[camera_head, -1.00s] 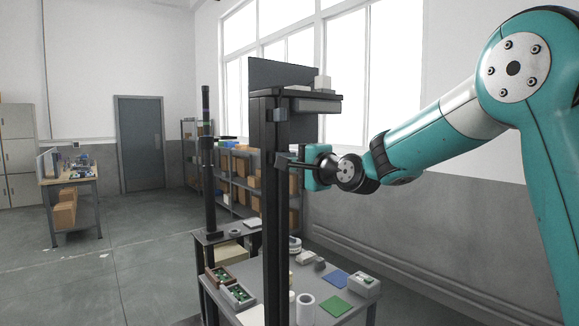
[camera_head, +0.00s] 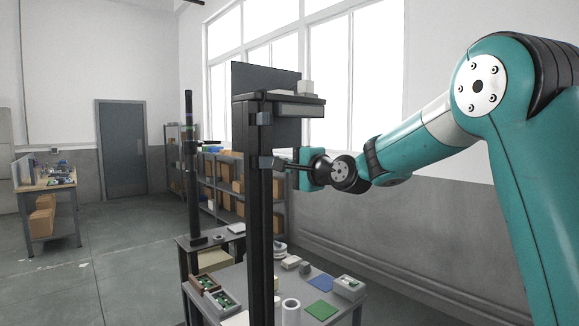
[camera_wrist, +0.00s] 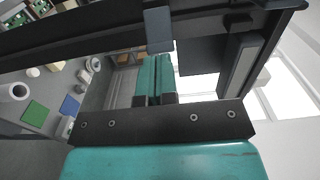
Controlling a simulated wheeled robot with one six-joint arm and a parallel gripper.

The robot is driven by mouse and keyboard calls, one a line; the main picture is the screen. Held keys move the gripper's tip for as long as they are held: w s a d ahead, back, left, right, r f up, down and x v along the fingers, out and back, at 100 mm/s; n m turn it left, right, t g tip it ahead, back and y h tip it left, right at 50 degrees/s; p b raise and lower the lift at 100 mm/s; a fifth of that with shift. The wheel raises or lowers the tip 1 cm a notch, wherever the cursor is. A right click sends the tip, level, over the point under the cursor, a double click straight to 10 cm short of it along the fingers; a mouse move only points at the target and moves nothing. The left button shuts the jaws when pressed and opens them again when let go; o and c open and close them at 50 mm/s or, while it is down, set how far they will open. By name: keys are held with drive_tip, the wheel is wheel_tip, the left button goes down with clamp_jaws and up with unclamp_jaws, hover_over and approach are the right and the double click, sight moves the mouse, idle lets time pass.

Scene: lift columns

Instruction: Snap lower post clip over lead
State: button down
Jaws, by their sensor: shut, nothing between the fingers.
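A dark upright post (camera_head: 258,215) stands in the middle of the head view. It has a grey upper clip (camera_head: 263,118) and a grey lower clip (camera_head: 265,162) on its face. My gripper (camera_head: 283,163) is beside the lower clip, at the post's right side; I cannot tell whether it touches. In the wrist view its teal fingers (camera_wrist: 153,80) are together with nothing between them. A grey-blue clip (camera_wrist: 158,30) on the dark post (camera_wrist: 75,32) shows just past the fingertips. I cannot make out a lead at the clip.
A workbench (camera_head: 235,283) below holds trays of green boards, a white cylinder (camera_head: 291,312), a blue mat (camera_head: 321,282) and a green mat (camera_head: 321,310). A thinner dark column (camera_head: 190,165) stands to the left. A dark panel (camera_head: 285,88) and shelf top the post.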

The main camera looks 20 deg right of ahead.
drive_tip(key=shift+p+x, duration=0.5)
drive_tip(key=shift+x, duration=0.55)
drive_tip(key=shift+w, duration=0.1)
drive_tip(key=b+v, duration=0.3)
drive_tip(key=v, duration=0.4)
drive_tip(key=shift+b, duration=0.4)
